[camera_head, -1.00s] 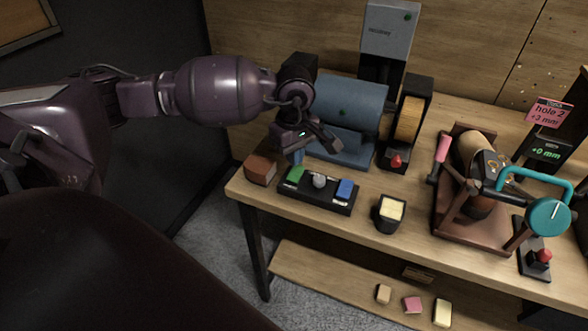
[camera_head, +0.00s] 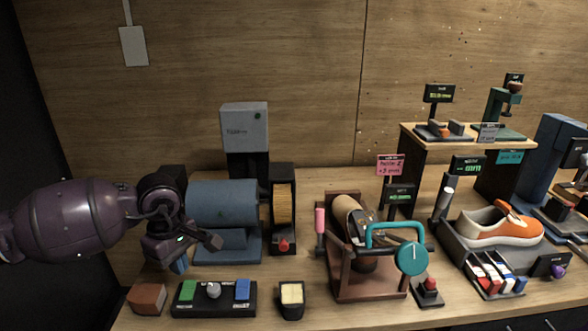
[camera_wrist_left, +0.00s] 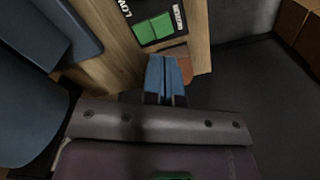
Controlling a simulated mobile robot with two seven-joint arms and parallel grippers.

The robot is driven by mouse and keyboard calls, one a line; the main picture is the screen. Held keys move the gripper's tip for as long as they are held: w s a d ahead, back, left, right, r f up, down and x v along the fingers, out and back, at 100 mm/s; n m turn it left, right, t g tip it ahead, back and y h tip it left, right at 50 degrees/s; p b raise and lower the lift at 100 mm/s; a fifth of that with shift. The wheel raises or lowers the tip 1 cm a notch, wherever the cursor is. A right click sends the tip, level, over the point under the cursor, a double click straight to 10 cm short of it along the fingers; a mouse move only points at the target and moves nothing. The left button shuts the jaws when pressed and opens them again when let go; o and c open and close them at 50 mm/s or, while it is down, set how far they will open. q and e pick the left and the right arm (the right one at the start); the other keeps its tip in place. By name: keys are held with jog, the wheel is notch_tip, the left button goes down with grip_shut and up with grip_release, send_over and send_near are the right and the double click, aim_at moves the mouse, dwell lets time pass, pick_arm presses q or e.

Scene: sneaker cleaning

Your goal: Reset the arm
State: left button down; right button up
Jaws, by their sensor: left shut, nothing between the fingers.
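My left arm comes in from the left in the head view. My left gripper (camera_head: 179,266) points down just behind the control box and left of the blue drum machine. Its blue fingertips (camera_wrist_left: 165,77) are together in the left wrist view, with nothing between them. The control box (camera_head: 213,298) has a green button (camera_head: 187,291), a grey knob (camera_head: 213,290) and a blue button (camera_head: 242,289). The green button also shows in the left wrist view (camera_wrist_left: 153,29), beyond the fingertips. My right gripper is not in view.
A brown block (camera_head: 148,298) lies left of the control box. The blue drum machine (camera_head: 224,205) stands close to the gripper. A cup with a yellow pad (camera_head: 291,298), a brown clamp stand (camera_head: 368,285) and an orange sneaker (camera_head: 500,226) are farther right. Dark open floor shows beside the bench.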

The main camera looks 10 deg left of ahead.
pick_arm(q)
jog(key=s+d+f+n+h, duration=0.1)
jog(key=s+d+n+h, duration=0.15)
jog(key=d+h, duration=0.45)
jog(key=s+d+n+h, duration=0.1)
jog(key=s+d+h, duration=0.2)
jog(key=d, duration=0.7)
jog(key=d+r+n+t+h, duration=0.5)
jog(key=r+n+t+h, duration=0.25)
jog(key=n, duration=0.45)
jog(key=w+a+n+t+y, duration=0.2)
jog(key=a+n+t+y, duration=0.65)
jog(key=n, duration=0.95)
jog(key=s+a+f+n+y, duration=0.4)
jog(key=a+f+n+y, duration=0.45)
jog(key=n, duration=0.45)
jog(key=s+f+n+g+y, duration=0.1)
jog(key=s+f+n+g, duration=0.5)
jog(key=s, duration=0.5)
jog(key=s+f+n+g, duration=0.5)
jog(key=s+f+g, duration=0.15)
jog(key=s, duration=0.35)
jog(key=w+f+m+t, duration=0.1)
jog(key=w+f+t, duration=0.6)
jog(key=w+f, duration=0.1)
jog(key=shift+a+f, duration=0.2)
jog(key=shift+f, duration=0.3)
